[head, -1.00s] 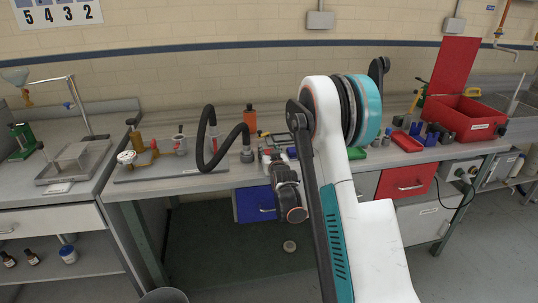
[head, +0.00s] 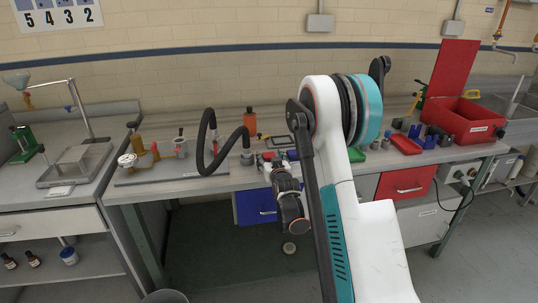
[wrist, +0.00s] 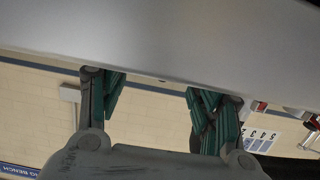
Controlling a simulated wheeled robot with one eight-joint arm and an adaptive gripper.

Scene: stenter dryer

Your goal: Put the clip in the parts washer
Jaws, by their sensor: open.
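The red box with its lid raised (head: 466,118), which looks like the parts washer, stands at the right end of the bench in the head view. Its label is too small to read. I cannot pick out the clip in either view. In the head view my wrist hangs at the bench's front edge, left of my arm's big joint, and my fingers are not clear there. In the wrist view my gripper (wrist: 158,98) has its two teal fingers well apart with nothing between them. A broad grey surface lies beyond the fingertips.
The bench (head: 225,182) carries a black curved hose (head: 203,140), an orange bottle (head: 250,121) and a red tray (head: 406,144). Blue and dark blocks stand beside the red box. A blue drawer (head: 254,206) is under the bench. A side bench stands at left.

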